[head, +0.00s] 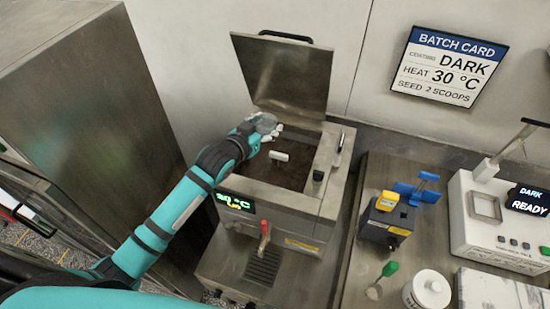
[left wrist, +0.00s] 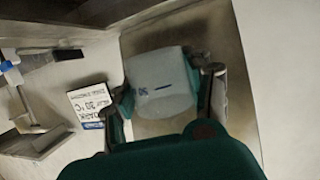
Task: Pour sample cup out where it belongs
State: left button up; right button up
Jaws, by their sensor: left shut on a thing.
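The sample cup (left wrist: 160,80) is a pale, translucent cup with a dark mark, held between the two fingers of my left gripper (left wrist: 165,100). In the head view my left gripper (head: 264,126) is above the back left of the open tank (head: 317,182) of the steel machine. The tank holds a dark brown mass, with a small white piece (head: 279,156) in its middle. The batch card (left wrist: 90,105) shows upside down in the left wrist view, so that camera is rolled over. The cup's contents and mouth cannot be made out. My right gripper is out of view.
The raised lid (head: 290,75) stands just behind my left gripper. The machine has a green display (head: 235,202) and a red tap handle (head: 264,232).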

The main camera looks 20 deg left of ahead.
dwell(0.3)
pick_arm(q)
jog(key=shift+r, duration=2.5)
jog(key=shift+s+d+f+b, duration=0.15)
jog(key=shift+s+f+b, duration=0.05)
jog(key=shift+f+b, duration=0.1)
jog(key=s+f+y+b, duration=0.1)
jog(key=s+f+b, duration=0.2)
jog(key=s+b, duration=0.1)
jog(key=s+f+n+y+b, duration=0.1)
jog(key=s+f+b, duration=0.2)
jog(key=s+b, duration=0.2)
jog(key=s+d+f+n+y+b, duration=0.1)
jog(key=s+f+b, duration=0.2)
jog(key=s+b, duration=0.2)
jog(key=shift+s+f, duration=0.35)
jog(key=shift+s, duration=0.05)
jog(key=shift+s+a+n, duration=0.15)
jog(key=shift+s+n, duration=0.15)
jog(key=shift+r, duration=0.1)
